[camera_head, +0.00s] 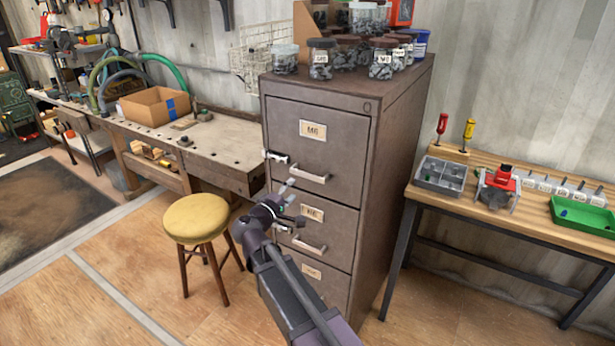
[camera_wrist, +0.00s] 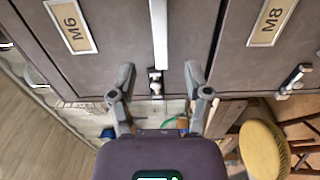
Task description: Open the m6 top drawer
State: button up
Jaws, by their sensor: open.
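The top drawer (camera_head: 345,150) of the brown filing cabinet carries the M6 label (camera_head: 313,131) and is shut. Its pale bar handle (camera_head: 310,173) runs along the lower front, with a small latch-like piece (camera_head: 277,157) to the left of it. In the wrist view the M6 label (camera_wrist: 70,26) is at upper left. The handle (camera_wrist: 158,35) is upright at top centre, and the small piece (camera_wrist: 155,83) lies below it, between the fingers. My gripper (camera_head: 287,200) is open and empty in front of the cabinet, just below the handle; it also shows in the wrist view (camera_wrist: 159,76).
The M8 drawer (camera_wrist: 260,62) below is shut. Jars (camera_head: 382,62) crowd the cabinet top. A yellow stool (camera_head: 196,217) and workbench (camera_head: 225,145) stand to the left. A wooden table (camera_head: 510,220) with trays stands to the right.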

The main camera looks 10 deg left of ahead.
aim_at(307, 176)
jog(key=x, duration=0.9)
grip_shut()
